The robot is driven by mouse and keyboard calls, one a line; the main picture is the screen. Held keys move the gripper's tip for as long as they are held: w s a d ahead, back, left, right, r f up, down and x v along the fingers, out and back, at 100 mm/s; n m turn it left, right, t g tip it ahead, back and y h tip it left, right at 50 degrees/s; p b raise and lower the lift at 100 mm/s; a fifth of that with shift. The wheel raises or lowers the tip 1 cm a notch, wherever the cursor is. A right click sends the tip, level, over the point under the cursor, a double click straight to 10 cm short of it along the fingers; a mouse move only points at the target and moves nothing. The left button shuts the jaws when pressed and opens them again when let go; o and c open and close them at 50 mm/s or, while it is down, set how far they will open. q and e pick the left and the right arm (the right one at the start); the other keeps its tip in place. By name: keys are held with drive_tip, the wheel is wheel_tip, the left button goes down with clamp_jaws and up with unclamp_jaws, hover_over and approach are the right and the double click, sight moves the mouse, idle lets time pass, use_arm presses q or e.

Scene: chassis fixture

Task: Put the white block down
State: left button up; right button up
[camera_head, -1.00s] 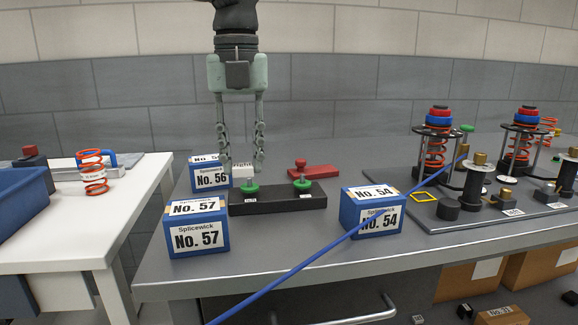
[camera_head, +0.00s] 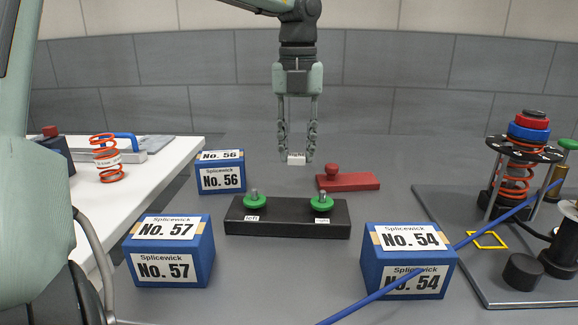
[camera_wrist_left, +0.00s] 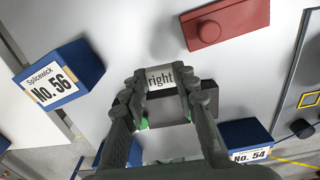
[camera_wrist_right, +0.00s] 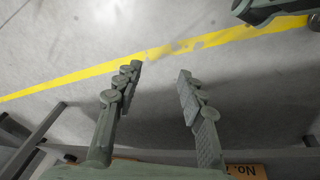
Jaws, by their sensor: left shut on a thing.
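The white block (camera_head: 296,158) is between the fingertips of my left gripper (camera_head: 296,150), behind the black base (camera_head: 287,231) in the head view. In the left wrist view the block (camera_wrist_left: 160,77) shows a face lettered "right", with a finger on each side. I cannot tell whether its underside touches the table. My left gripper is shut on it and points down. My right gripper (camera_wrist_right: 160,82) shows only in its own wrist view, open and empty above a grey floor with a yellow line.
The black base carries two green-collared studs. A red piece (camera_head: 348,182) lies right of the block. Blue boxes No. 56 (camera_head: 221,178), No. 57 (camera_head: 169,250) and No. 54 (camera_head: 409,261) stand around. Table behind the block is clear.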

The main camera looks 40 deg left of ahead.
sight(288, 183)
use_arm(q)
drive_tip(key=a, duration=0.1)
drive_tip(key=w+a+f, duration=0.1)
drive_tip(key=a+f, duration=0.1)
drive_tip(key=shift+w+a+f, duration=0.2)
drive_tip(key=shift+a+f, duration=0.05)
drive_tip(key=shift+a, duration=0.15)
drive_tip(key=shift+f+p, duration=0.5)
drive_tip(key=shift+f, duration=1.45)
use_arm(e)
drive_tip(key=f, duration=0.1)
drive_tip(key=s+f, duration=0.2)
drive_tip(key=f, duration=0.1)
drive_tip(key=shift+d, duration=0.3)
use_arm(q)
drive_tip(key=o, duration=0.9)
drive_tip(key=shift+o, duration=0.2)
use_arm(e)
drive_tip(key=shift+w+r, duration=0.15)
drive_tip(key=shift+r, duration=0.1)
